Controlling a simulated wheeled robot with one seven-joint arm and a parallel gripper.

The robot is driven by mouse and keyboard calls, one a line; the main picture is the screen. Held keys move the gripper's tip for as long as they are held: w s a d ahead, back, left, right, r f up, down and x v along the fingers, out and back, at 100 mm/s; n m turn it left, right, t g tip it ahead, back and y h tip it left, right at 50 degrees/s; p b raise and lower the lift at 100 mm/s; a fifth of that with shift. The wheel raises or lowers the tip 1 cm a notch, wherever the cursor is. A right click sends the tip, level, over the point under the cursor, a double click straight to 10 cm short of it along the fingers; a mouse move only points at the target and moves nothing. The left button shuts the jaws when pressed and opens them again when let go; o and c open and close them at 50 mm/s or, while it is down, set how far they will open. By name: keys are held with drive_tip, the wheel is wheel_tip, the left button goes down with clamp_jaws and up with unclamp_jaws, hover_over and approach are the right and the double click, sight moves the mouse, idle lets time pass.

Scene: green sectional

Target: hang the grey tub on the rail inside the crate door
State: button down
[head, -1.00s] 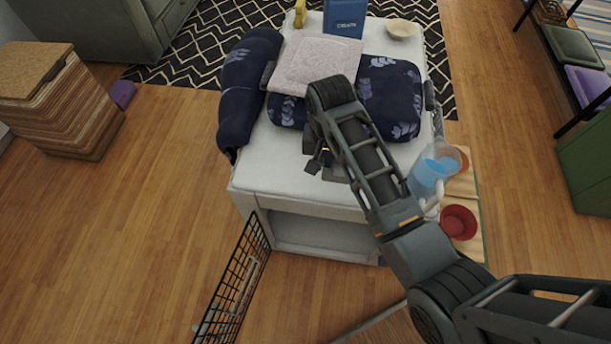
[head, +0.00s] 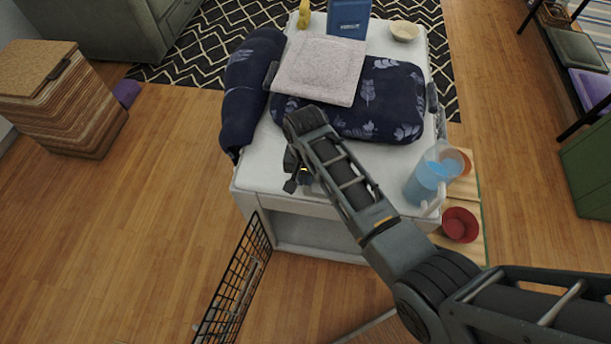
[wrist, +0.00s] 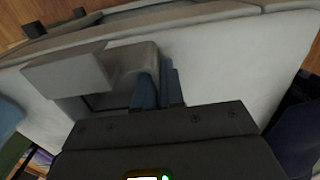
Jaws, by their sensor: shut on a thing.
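My gripper (head: 299,180) is over the front left part of the white crate's top (head: 268,160). In the wrist view its two fingers (wrist: 158,92) are closed on the grey tub (wrist: 68,74), at the tub's right side. The tub looks like a small pale grey box, close above the white surface; I cannot tell whether it touches. In the head view the tub is hidden by my gripper and arm. The crate door (head: 238,278) is a black wire grid, swung open from the crate's front left corner. A pale bar, perhaps the rail, shows faintly behind its wires.
A navy cushion (head: 392,107), a pale folded cloth (head: 318,68) and a navy bolster (head: 250,85) lie on the crate top. A jug of blue liquid (head: 424,185) and a red bowl (head: 460,225) are at the right. The floor left of the door is clear.

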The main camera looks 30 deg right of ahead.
drive_tip(key=shift+f, duration=0.15)
drive_tip(key=c, duration=1.2)
unclamp_jaws()
drive_tip(key=shift+c, duration=0.2)
wheel_tip(320, 180, up, 12)
drive_tip(key=shift+r, duration=0.15)
drive_tip(key=shift+s, duration=0.1)
